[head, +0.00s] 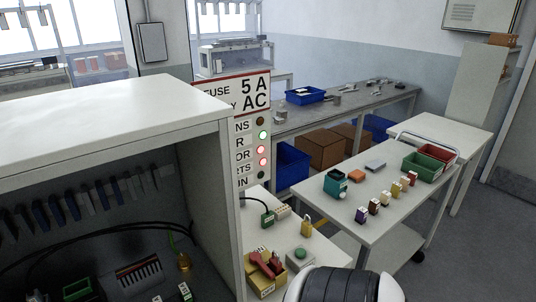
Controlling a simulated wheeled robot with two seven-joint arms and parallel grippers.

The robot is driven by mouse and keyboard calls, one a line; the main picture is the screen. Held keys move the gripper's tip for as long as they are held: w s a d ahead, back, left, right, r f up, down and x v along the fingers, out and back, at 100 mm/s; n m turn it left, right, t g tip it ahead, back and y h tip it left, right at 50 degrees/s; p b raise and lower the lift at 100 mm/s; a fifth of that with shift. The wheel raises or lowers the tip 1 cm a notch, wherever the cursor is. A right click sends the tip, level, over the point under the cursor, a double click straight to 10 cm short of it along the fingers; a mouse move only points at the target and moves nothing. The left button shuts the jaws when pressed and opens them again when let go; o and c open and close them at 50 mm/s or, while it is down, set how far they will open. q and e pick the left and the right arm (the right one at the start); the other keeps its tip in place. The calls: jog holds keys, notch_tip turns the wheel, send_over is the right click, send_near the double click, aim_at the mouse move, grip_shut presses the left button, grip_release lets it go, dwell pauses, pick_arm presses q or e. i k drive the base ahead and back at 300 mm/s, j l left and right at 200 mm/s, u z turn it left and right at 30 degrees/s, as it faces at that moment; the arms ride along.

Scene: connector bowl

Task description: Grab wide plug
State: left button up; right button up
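No piece in the head view can be surely told as the wide plug. A dark green block with a black cable (267,216) stands on the white bench beside the status panel. Several small two-tone pieces, including a purple and white one (361,215) and an orange and white one (396,190), stand in a row on the cart top. A green block (77,289) and small white pieces lie inside the cabinet at the lower left. Neither gripper shows; only a black and white part of my arm enters at the bottom middle.
The cart (352,233) also holds a teal box (335,184), a green bin (423,167) and a red bin. The cabinet wall (209,200) and status panel (241,85) stand between cabinet and cart. A yellow box with red levers (266,272) sits on the front bench.

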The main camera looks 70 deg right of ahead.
aim_at(267, 219)
jog(key=z, duration=2.15)
jog(key=i+l+u, duration=0.1)
jog(key=l, duration=0.25)
jog(key=i+l+u, duration=0.15)
jog(key=l, duration=0.2)
jog(key=i+l+u, duration=0.1)
jog(key=l, duration=0.25)
jog(key=i+l+u, duration=0.1)
jog(key=l, duration=0.3)
